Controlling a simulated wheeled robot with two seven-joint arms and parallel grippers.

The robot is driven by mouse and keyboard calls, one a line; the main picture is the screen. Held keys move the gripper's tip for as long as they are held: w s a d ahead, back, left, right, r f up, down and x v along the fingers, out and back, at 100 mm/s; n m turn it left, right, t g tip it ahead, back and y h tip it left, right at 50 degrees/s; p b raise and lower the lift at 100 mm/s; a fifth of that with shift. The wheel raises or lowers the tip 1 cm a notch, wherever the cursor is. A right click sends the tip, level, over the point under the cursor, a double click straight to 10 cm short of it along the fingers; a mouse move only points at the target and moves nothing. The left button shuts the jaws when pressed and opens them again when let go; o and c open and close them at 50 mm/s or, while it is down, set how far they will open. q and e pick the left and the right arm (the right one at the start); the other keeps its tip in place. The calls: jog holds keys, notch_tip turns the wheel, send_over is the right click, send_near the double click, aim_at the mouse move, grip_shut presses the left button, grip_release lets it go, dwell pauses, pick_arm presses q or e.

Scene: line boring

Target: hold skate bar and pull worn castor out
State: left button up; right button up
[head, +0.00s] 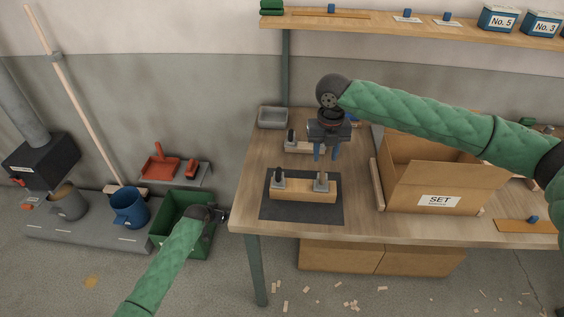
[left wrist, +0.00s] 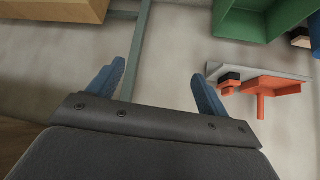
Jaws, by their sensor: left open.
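The skate bar (head: 302,191), a light wooden block, lies on a dark mat (head: 300,213) on the bench. Two grey upright castors stand on it: a left castor (head: 278,177) with a dark top and a right castor (head: 321,184). I cannot tell which one is worn. My right gripper (head: 326,154) points down above the right castor, its blue fingers apart and nothing between them. My left gripper (head: 221,214) is left of the bench, near the green bin, away from the bar. Its open, empty fingers show in the left wrist view (left wrist: 158,84).
A second wooden bar (head: 298,147) lies behind, partly hidden by my right gripper. An open cardboard box (head: 440,188) marked SET stands to the right. A grey tray (head: 273,117) sits at the back left. The green bin (head: 172,212) stands on the left.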

pick_arm(q)
jog(key=w+d+r+m+t+h, duration=0.1)
jog(key=w+r, duration=0.6)
jog(key=r, duration=0.4)
jog(key=w+r+m+t+h, duration=0.1)
jog(key=w+r, duration=0.5)
jog(key=r, duration=0.4)
jog(key=w+d+r+m, duration=0.1)
jog(key=d+r, duration=0.2)
jog(key=r, duration=0.3)
jog(key=w+d+r+m+g+h, duration=0.1)
jog(key=w+d+r, duration=0.1)
jog(key=r, duration=0.4)
jog(key=w+d+r+m, duration=0.1)
jog(key=d+r, duration=0.2)
jog(key=r, duration=0.3)
jog(key=m+g+y, duration=0.4)
jog(key=m+g, duration=0.5)
jog(key=m, duration=0.1)
send_over(282, 174)
jog(key=w, duration=0.1)
jog(key=shift+d+f, duration=0.1)
jog(key=shift+f, duration=0.75)
jog(key=shift+s+f+m, duration=0.1)
jog(key=shift+s+m, duration=0.2)
jog(key=shift+s, duration=0.1)
jog(key=shift+s+f+y, duration=0.2)
jog(key=shift+f+y, duration=0.1)
jog(key=shift+f, duration=3.65)
